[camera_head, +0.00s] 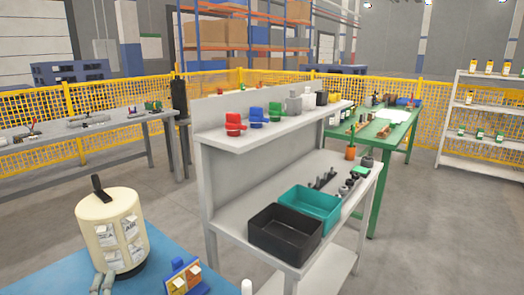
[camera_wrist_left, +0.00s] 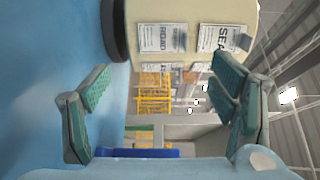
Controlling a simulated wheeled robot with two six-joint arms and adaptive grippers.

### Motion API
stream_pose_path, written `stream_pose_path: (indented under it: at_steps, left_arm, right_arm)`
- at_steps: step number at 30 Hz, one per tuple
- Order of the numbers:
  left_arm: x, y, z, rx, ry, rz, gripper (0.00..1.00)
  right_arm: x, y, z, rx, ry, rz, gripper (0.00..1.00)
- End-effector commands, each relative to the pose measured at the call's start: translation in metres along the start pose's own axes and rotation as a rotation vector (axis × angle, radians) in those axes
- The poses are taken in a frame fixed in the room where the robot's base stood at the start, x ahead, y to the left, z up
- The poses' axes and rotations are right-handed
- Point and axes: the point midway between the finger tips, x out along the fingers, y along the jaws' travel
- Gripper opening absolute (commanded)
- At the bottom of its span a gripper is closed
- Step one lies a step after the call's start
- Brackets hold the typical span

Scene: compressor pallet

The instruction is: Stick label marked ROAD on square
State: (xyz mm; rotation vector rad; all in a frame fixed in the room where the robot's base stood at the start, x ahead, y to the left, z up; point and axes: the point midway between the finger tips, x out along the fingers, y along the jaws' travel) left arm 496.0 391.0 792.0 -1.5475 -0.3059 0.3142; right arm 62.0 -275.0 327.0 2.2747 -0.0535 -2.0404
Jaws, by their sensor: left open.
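A cream cylinder (camera_head: 95,212) with a black handle stands on the blue table, with several white labels on its side. In the left wrist view the label marked ROAD (camera_wrist_left: 163,38) is on the cylinder beside the label marked SEA (camera_wrist_left: 220,38). My left gripper (camera_wrist_left: 158,88) is open and empty, facing the cylinder with a gap to the labels. Its grey fingertips (camera_head: 103,281) show low in the head view, in front of the cylinder. A small blue stand (camera_head: 184,277) with orange and yellow squares and white pieces is to the right.
The blue table (camera_head: 60,275) has bare room left of the cylinder. A grey two-level bench (camera_head: 225,190) stands behind to the right, with a black bin (camera_head: 285,235) and a teal bin (camera_head: 312,207). A green table (camera_head: 385,140) is farther back.

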Motion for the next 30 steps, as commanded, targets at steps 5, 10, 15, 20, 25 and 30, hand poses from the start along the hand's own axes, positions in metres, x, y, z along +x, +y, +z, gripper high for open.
stream_pose_path:
  at_steps: [5,10,15,20,25,30]
  left_arm:
    - [-0.002,-0.001,0.006,0.001,-0.010,0.000,0.78]
    - [0.000,0.000,0.008,0.001,-0.013,0.000,0.78]
    - [0.015,0.000,0.007,0.001,-0.011,0.000,0.78]
    - [0.039,0.000,0.006,0.000,-0.010,-0.001,0.78]
    - [0.064,0.001,0.006,-0.001,-0.010,-0.001,0.78]
    - [0.082,0.001,0.006,0.000,-0.009,0.000,0.78]
  right_arm:
    - [-0.002,-0.004,0.015,0.000,-0.024,-0.005,0.40]
    - [-0.001,-0.006,0.015,0.002,-0.023,-0.008,0.40]
    - [0.001,-0.006,0.007,0.002,-0.010,-0.008,0.40]
    - [0.005,-0.004,0.006,0.000,-0.008,-0.005,0.40]
    - [0.011,0.003,0.007,-0.007,-0.008,0.006,0.40]
    - [0.016,0.008,0.007,-0.012,-0.007,0.013,0.40]
